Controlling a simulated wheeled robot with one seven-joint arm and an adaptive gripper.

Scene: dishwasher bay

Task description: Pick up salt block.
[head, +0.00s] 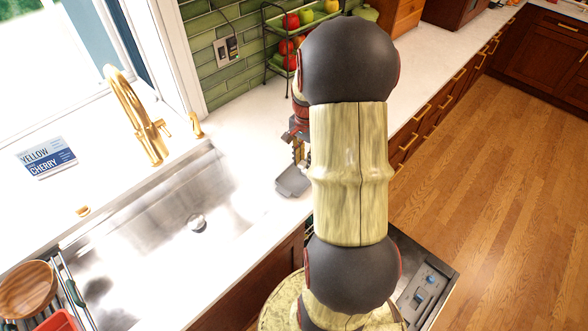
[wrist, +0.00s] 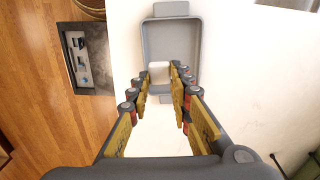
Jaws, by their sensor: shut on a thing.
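The salt block, a small whitish block (wrist: 160,70), sits between the fingertips of my gripper (wrist: 159,80) in the wrist view. My gripper is shut on it. A grey rectangular tray (wrist: 190,28) with a tab at each end lies beyond the fingertips, and the block shows in front of its inside. I cannot tell whether the block touches the tray's floor. In the head view my arm hides much of this spot. Part of my gripper (head: 299,150) shows there above the tray (head: 293,181), and the block cannot be made out.
A steel sink (head: 165,225) with a gold faucet (head: 140,120) is left of the tray. A rack with fruit (head: 303,20) stands at the back against green tiles. The white counter is bare around the tray. Wooden floor (head: 490,140) lies to the right.

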